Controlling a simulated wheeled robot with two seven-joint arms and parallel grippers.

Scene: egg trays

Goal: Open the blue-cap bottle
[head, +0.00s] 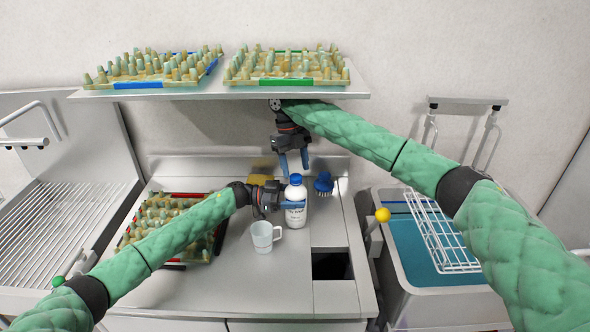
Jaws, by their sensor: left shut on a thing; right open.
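The white bottle (295,216) with a blue cap (295,179) stands upright on the counter in the head view. My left gripper (287,203) comes in from the left and is shut on the bottle's body. My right gripper (294,162) hangs above the bottle, pointing down, open and empty. Its blue fingers are just above and around the cap's height, but I cannot tell whether they touch it. The cap is on the bottle. Part of the bottle's left side is hidden by my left gripper.
A white mug (264,236) stands in front of the bottle. A blue brush (324,183) and a yellow sponge (261,180) lie behind. An egg tray (190,262) is at left. The shelf (220,93) with two egg trays is above.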

